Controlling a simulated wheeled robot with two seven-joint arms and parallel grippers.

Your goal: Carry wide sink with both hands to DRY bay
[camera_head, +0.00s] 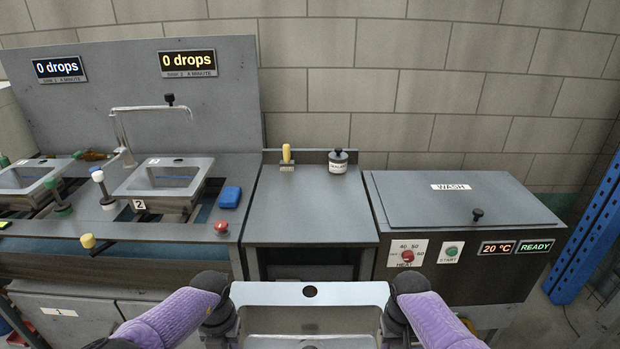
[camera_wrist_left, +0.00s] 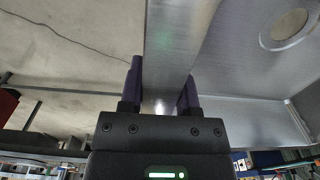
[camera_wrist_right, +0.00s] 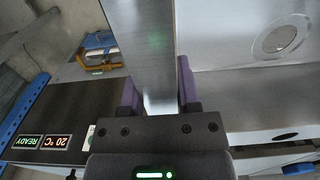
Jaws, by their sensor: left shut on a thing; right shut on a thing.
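The wide sink (camera_head: 350,293) is a grey metal basin at the bottom middle of the head view, held between my two arms in front of the middle table. My left gripper (camera_head: 222,300) is at its left side; in the left wrist view my left gripper's fingers (camera_wrist_left: 160,100) are shut on the sink's rim (camera_wrist_left: 170,50). My right gripper (camera_head: 395,300) is at its right side; in the right wrist view my right gripper's fingers (camera_wrist_right: 158,95) are shut on the rim (camera_wrist_right: 143,50). The sink's front part is cut off by the frame. No bay marked DRY is readable.
A table (camera_head: 310,210) with a yellow-handled tool (camera_head: 287,157) and a dark-lidded jar (camera_head: 338,161) stands ahead. The closed WASH box (camera_head: 460,203) is at right, beside a blue post (camera_head: 590,235). A bench with sink 2 (camera_head: 165,178) and a tap (camera_head: 125,140) is at left.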

